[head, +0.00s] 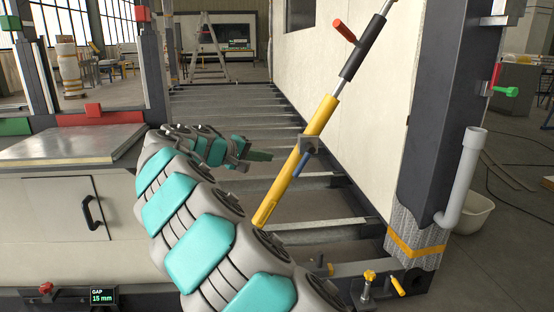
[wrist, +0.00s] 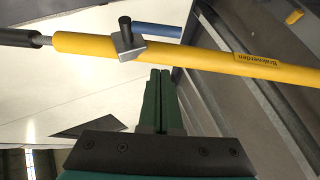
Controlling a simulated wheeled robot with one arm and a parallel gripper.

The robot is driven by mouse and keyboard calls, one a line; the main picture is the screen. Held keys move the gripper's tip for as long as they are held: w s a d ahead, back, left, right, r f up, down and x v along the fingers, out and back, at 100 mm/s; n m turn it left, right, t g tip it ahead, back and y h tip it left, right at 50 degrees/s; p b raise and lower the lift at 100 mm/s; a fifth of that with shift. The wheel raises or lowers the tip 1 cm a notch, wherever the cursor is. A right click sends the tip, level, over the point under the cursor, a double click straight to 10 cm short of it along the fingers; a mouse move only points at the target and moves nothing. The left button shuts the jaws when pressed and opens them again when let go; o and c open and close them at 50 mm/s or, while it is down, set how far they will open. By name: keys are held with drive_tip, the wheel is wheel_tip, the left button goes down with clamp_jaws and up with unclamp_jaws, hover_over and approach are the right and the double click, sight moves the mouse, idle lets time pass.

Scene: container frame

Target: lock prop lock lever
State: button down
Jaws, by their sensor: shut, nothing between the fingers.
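The prop is a slanted yellow tube (head: 290,172) with a dark sleeve and thin rod above it; it also crosses the wrist view (wrist: 205,58). A grey clamp (head: 309,145) sits on the tube, with a blue lever (head: 300,163) pointing down and left along the tube in the head view. The wrist view shows the clamp (wrist: 126,48) with a dark knob and the blue lever (wrist: 158,30) beyond the tube. My gripper (head: 268,155) is shut and empty, left of the tube. Its green fingertips (wrist: 159,72) end just short of the tube, apart from the clamp.
A red handle (head: 344,31) sticks out from the prop's upper sleeve. A dark post (head: 438,110) with a grey pipe (head: 463,175) stands at right. Floor crossbeams (head: 235,125) lie behind my arm. A small display (head: 101,297) reads GAP 15 mm.

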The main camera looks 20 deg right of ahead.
drive_tip(key=v, duration=0.5)
drive_tip(key=shift+r, duration=0.1)
drive_tip(key=shift+d, duration=0.1)
